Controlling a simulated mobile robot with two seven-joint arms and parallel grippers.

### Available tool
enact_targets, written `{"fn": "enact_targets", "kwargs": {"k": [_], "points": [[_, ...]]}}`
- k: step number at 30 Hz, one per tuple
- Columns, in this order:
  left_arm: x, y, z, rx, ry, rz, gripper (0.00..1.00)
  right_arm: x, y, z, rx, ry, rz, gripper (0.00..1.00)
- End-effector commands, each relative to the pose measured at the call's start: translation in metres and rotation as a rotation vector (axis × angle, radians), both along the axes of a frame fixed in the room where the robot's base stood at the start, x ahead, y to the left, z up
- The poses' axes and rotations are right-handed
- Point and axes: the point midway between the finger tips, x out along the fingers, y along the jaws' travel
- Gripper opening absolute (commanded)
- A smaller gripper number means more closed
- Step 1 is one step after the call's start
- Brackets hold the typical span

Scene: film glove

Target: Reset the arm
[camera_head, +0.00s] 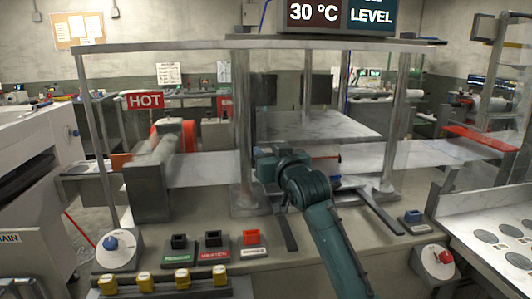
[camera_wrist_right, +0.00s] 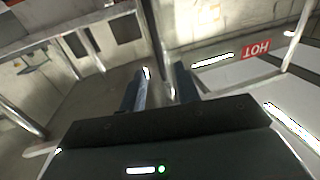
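My right arm (camera_head: 325,225) is teal and reaches up from the bottom of the head view, bent at the wrist in front of the grey film station (camera_head: 240,130). In the right wrist view, the two dark fingers of my right gripper (camera_wrist_right: 160,88) stand apart with nothing between them. In the head view the fingertips are hard to make out. My left arm and gripper are not in the head view.
A roller unit (camera_head: 150,175) stands at the left by a red HOT sign (camera_head: 145,101). Along the front are a blue knob (camera_head: 110,243), a red knob (camera_head: 446,257) and several yellow-topped blocks (camera_head: 145,281). A panel with round dark spots (camera_head: 484,236) lies at the right.

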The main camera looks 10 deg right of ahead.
Motion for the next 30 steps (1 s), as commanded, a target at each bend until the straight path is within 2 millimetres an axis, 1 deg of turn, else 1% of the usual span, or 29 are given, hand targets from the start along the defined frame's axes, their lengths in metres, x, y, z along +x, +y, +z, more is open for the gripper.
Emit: {"fn": "enact_targets", "kwargs": {"k": [2,4,5,6,8,9,11,12,14,15,17,18,20,21,23,24,27,30], "points": [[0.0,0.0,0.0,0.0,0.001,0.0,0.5,-0.002,-0.002,-0.013,-0.002,0.014,-0.001,0.32],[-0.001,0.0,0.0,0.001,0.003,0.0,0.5,-0.008,-0.005,-0.038,-0.006,0.041,-0.003,0.32],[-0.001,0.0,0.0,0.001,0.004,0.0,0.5,-0.012,-0.006,-0.052,-0.008,0.056,-0.003,0.32],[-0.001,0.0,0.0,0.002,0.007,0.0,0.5,-0.02,-0.009,-0.075,-0.013,0.079,-0.004,0.32],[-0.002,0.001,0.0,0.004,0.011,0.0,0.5,-0.036,-0.014,-0.114,-0.02,0.12,-0.006,0.32],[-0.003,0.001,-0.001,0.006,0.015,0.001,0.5,-0.049,-0.018,-0.141,-0.025,0.148,-0.006,0.32],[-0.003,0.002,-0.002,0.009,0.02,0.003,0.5,-0.073,-0.022,-0.179,-0.034,0.19,-0.005,0.32],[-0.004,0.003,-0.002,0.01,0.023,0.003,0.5,-0.09,-0.026,-0.203,-0.041,0.219,-0.004,0.32],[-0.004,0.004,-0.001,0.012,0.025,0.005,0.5,-0.117,-0.03,-0.236,-0.05,0.261,-0.002,0.32],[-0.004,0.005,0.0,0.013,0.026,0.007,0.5,-0.137,-0.032,-0.257,-0.056,0.29,0.0,0.32],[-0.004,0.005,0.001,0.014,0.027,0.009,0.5,-0.169,-0.036,-0.285,-0.065,0.332,0.005,0.32],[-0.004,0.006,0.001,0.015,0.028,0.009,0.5,-0.191,-0.038,-0.302,-0.072,0.36,0.009,0.32],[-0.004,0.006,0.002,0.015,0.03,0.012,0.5,-0.225,-0.042,-0.325,-0.083,0.404,0.015,0.32],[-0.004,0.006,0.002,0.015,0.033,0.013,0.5,-0.248,-0.043,-0.338,-0.088,0.43,0.02,0.32],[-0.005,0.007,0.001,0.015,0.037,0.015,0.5,-0.281,-0.046,-0.354,-0.096,0.469,0.028,0.32],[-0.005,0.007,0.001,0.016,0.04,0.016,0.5,-0.301,-0.047,-0.362,-0.101,0.492,0.033,0.32],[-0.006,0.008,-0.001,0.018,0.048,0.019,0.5,-0.343,-0.049,-0.375,-0.109,0.538,0.045,0.32],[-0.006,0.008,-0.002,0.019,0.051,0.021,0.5,-0.37,-0.051,-0.381,-0.116,0.569,0.053,0.32]]}}
